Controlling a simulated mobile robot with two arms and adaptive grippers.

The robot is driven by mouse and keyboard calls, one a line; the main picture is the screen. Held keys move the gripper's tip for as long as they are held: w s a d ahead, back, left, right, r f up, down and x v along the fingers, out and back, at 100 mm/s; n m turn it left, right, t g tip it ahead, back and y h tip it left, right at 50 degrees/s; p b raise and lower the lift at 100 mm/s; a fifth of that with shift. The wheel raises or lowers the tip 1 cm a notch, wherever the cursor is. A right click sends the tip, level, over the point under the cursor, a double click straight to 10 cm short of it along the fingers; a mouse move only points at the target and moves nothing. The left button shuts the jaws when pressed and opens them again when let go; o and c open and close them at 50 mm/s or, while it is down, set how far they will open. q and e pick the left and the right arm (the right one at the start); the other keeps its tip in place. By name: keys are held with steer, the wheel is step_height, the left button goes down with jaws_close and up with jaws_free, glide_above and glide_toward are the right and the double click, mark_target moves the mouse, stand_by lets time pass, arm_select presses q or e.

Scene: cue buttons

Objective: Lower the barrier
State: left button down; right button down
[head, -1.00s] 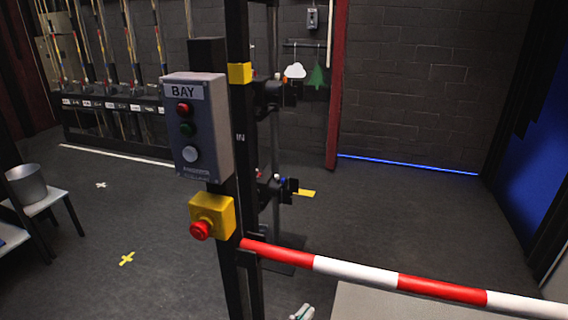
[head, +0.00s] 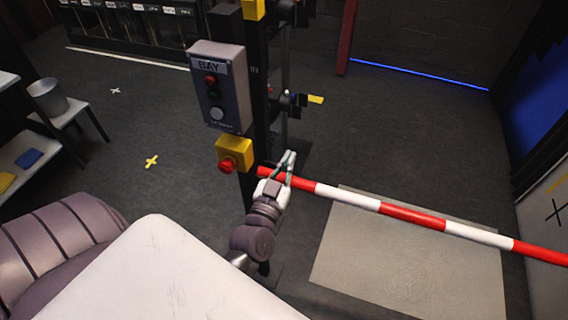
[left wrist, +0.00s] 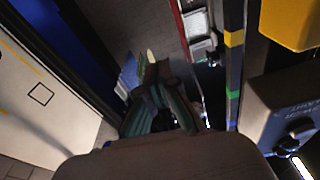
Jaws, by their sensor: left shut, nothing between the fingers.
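The red-and-white striped barrier bar (head: 350,198) extends right from the dark post (head: 262,110), roughly level. On the post, the grey BAY box (head: 232,95) has a red button (head: 209,79), a green button (head: 213,95) and a white button (head: 216,113). Below it is a yellow box (head: 238,150) with a red mushroom button (head: 227,166). My left gripper (head: 288,158) is shut and empty, just right of the yellow box, overlapping the bar's left end in the picture. I cannot tell whether it touches the bar. Its fingers (left wrist: 150,80) also show in the left wrist view. My right gripper is out of view.
A pale mat (head: 400,262) lies on the floor under the bar. A white bench with a metal bucket (head: 47,97) stands at the left. A yellow floor cross (head: 151,161) lies left of the post. Dark floor between them is free.

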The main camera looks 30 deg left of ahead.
arm_select(q)
steer(key=w+f+b, duration=0.1)
steer(key=w+b, duration=0.1)
steer(key=w+a+f+b, duration=0.1)
steer(key=w+f+b, duration=0.1)
steer(key=shift+w+a+f+b, duration=0.1)
steer(key=shift+w+a+b, duration=0.1)
steer(key=shift+b, duration=0.15)
